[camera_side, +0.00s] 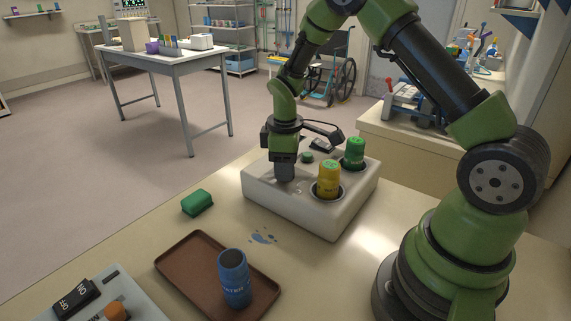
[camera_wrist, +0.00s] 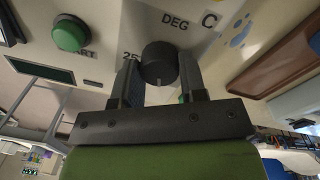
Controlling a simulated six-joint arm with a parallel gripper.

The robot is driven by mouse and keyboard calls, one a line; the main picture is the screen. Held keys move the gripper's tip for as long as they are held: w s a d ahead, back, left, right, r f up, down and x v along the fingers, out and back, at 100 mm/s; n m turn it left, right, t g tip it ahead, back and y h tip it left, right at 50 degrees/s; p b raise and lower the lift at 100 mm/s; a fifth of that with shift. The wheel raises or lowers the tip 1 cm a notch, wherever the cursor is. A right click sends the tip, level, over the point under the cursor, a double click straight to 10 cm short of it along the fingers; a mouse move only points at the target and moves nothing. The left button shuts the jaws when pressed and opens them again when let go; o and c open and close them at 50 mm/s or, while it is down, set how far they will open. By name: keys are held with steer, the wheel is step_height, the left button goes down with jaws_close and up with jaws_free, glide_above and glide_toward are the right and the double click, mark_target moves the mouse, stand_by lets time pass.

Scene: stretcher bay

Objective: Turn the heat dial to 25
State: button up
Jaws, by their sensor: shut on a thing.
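The heat dial (camera_wrist: 160,62) is a dark round knob on a white heater unit (camera_side: 330,218). In the wrist view my gripper (camera_wrist: 160,72) has one finger on each side of the dial and is shut on it. The label "25" shows just left of the dial, partly behind a finger, and "DEG C" is printed beyond it. A faint line marks the dial's near edge; I cannot tell the exact setting. In the side view my gripper (camera_side: 284,170) points down at the unit's left part and hides the dial.
The unit also carries a green button (camera_wrist: 70,34), a dark display (camera_wrist: 40,70), and yellow (camera_side: 328,178) and green (camera_side: 355,152) bottles in wells.

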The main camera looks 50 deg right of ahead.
steer(key=m, duration=0.8)
steer(key=shift+m+g, duration=0.3)
steer(key=m, duration=0.4)
steer(key=shift+m, duration=2.3)
steer(key=o, duration=0.9)
steer(key=r, duration=1)
steer(key=shift+w, duration=0.25)
